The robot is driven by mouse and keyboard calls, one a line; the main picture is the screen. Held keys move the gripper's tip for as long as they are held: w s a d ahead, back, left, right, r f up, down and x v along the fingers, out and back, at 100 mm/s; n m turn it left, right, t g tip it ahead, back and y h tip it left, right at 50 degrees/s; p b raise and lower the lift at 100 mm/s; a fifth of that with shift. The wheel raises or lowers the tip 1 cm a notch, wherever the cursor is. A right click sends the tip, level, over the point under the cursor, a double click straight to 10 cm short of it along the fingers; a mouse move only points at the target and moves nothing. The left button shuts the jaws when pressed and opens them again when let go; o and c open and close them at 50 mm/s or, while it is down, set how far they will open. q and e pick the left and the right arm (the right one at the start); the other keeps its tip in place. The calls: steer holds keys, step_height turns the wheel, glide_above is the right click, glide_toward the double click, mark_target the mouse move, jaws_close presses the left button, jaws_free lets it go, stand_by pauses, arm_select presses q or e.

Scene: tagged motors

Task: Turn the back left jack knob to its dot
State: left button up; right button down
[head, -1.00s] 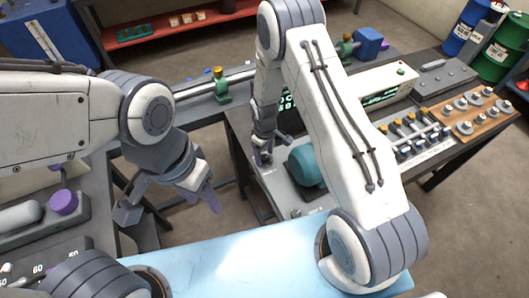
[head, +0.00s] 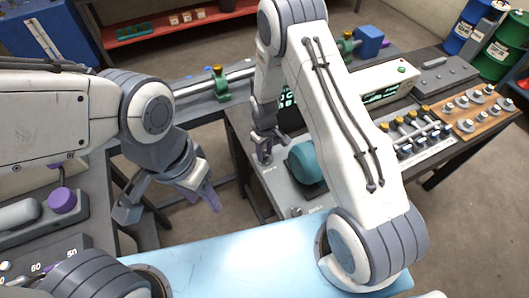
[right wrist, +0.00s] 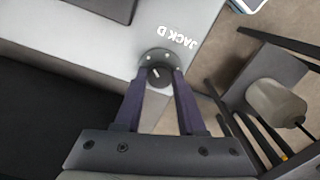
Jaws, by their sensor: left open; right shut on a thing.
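The jack knob is a dark round knob (right wrist: 158,75) with a short pale pointer line, on a grey round mount beside the label "JACK D" in the right wrist view. My right gripper (right wrist: 156,82) has its two purple fingers on either side of the knob and is shut on it. In the head view my right gripper (head: 265,150) is at the left corner of the grey motor base, left of the teal motor (head: 306,164). Small pale marks show on the mount; which one is the dot, I cannot tell. My left gripper (head: 170,203) is open and empty, away from the base.
Another small knob (head: 296,211) sits at the base's near corner. A wooden board (head: 470,117) with several grey parts and a rack of yellow-topped parts (head: 405,130) stand to the right. A display unit (head: 385,88) is behind the motor. Open floor lies between the tables.

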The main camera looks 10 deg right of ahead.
mark_target(264, 154)
steer(key=m+b, duration=0.2)
steer(key=m, duration=0.3)
steer(key=shift+m+b, duration=0.6)
steer(key=shift+m, duration=1.8)
steer(key=c, duration=0.5)
jaws_free()
steer(key=shift+r, duration=0.1)
step_height(264, 154, up, 10)
steer(key=b, duration=0.2)
steer(key=shift+r, duration=0.2)
